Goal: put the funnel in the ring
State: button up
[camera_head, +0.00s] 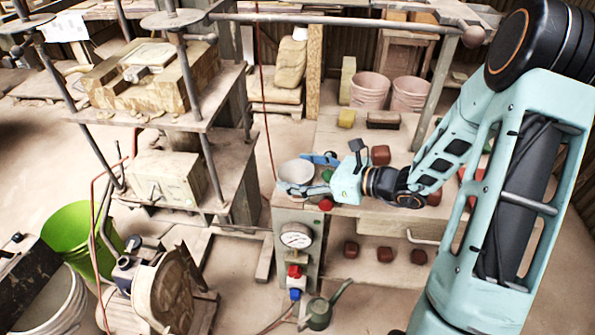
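A pale grey, round, bowl-like piece (296,171), probably the funnel, is at the left end of the wooden bench, above or on the corner of the gauge cabinet. My gripper (301,174) reaches in from the right with its fingers spread, one at the far side of this piece and one at the near side. I cannot tell whether the fingers touch it or grip it. Its lower part is hidden. I cannot make out a ring in this view.
The bench (345,207) holds several red-brown blocks and two pink buckets (370,90). A gauge cabinet (297,262) stands below the gripper. A tall press (165,125) is left, with a green bucket (75,238). A watering can (319,313) is on the floor.

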jog(key=shift+o, duration=1.1)
